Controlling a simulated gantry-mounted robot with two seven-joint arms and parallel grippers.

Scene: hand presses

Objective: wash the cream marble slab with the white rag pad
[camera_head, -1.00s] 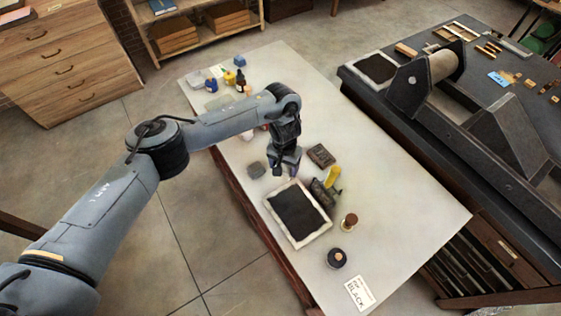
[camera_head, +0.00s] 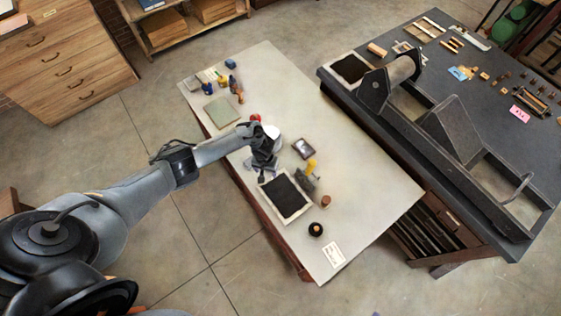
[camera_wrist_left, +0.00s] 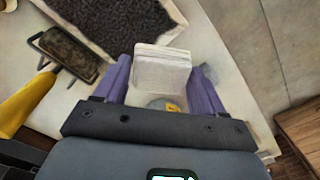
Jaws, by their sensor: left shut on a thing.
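The cream marble slab (camera_head: 301,214) lies on the pale table with a large dark patch (camera_head: 284,195) covering its middle and a cream border around it. My left gripper (camera_head: 262,174) is over the table just beyond the slab's upper left edge. In the left wrist view, its purple fingers (camera_wrist_left: 162,85) are shut on the white rag pad (camera_wrist_left: 162,68), a small pale block. The slab's dark patch shows above the pad in that view (camera_wrist_left: 110,25). I cannot tell whether the pad still touches the table. My right gripper is not in view.
A yellow-handled roller (camera_head: 308,174) stands close to the slab's right side and also shows in the left wrist view (camera_wrist_left: 25,100). A dark block (camera_head: 303,148), a brown knob (camera_head: 326,201) and a black jar (camera_head: 315,229) are nearby. A press (camera_head: 445,125) stands on the right bench.

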